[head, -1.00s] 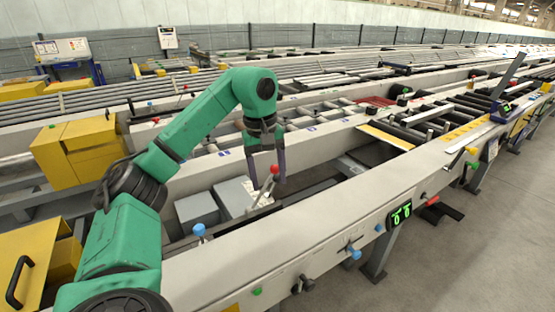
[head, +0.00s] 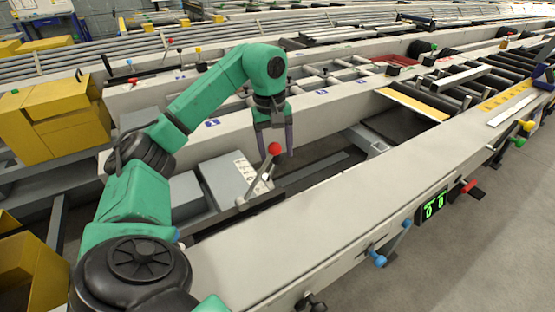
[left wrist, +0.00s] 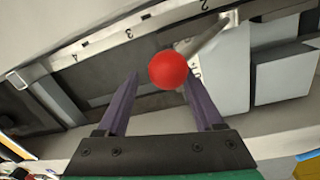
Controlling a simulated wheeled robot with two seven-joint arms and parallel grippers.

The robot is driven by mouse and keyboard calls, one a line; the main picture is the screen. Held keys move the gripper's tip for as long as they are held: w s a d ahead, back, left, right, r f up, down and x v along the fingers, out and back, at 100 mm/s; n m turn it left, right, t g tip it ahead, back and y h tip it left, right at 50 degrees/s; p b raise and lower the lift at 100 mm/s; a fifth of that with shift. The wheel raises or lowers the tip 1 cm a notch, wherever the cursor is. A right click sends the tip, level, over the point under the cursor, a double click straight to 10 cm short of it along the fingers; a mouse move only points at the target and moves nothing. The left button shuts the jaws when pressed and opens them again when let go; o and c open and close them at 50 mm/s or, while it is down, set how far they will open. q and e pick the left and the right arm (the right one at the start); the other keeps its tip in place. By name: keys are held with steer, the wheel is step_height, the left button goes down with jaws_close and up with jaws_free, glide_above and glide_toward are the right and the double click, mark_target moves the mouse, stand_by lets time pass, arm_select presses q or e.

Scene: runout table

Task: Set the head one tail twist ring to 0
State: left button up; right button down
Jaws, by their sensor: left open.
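A red ball knob (head: 274,149) tops a short metal lever (head: 257,180) beside a grey box with a small printed plate (head: 247,170). My left gripper (head: 277,153) hangs over the runout trough with its fingers pointing down. Its two dark fingers are apart, one on each side of the ball in the picture. In the left wrist view the red ball (left wrist: 168,70) shows between the spread fingertips; I cannot tell whether either touches it. I cannot make out a part clearly marked as the tail twist ring. My right gripper is out of view.
A green-lit display (head: 435,205), seemingly reading zeros, sits on the near beam's (head: 330,210) front face. A blue-handled lever (head: 378,258) and a red-handled one (head: 470,187) stick out there. A numbered scale (left wrist: 128,34) runs along a rail. The floor at right is clear.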

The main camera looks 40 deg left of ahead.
arm_select(q)
steer(key=f, duration=0.2)
steer(key=shift+d+f, duration=0.2)
steer(key=shift+f, duration=0.1)
jaws_close()
stand_by(1.2)
